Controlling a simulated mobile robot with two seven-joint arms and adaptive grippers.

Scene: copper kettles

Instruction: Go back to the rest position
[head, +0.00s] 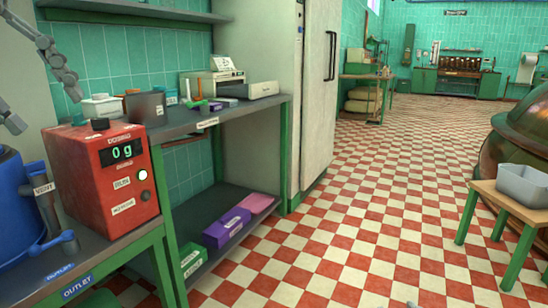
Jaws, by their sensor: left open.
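My left gripper (44,108) is at the upper left edge of the head view, with its grey fingers spread wide apart and nothing between them. It hangs above and to the left of the red scale box, in front of the wall. The rest of my left arm is cut off by the picture's edge.
A red box (120,190) with a "0 g" display and a blue vessel (18,215) stand below my left gripper. A cluttered counter (190,126) runs behind. A stool (484,188) bears a grey tub (522,184) at right. The checkered floor (345,225) between is clear.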

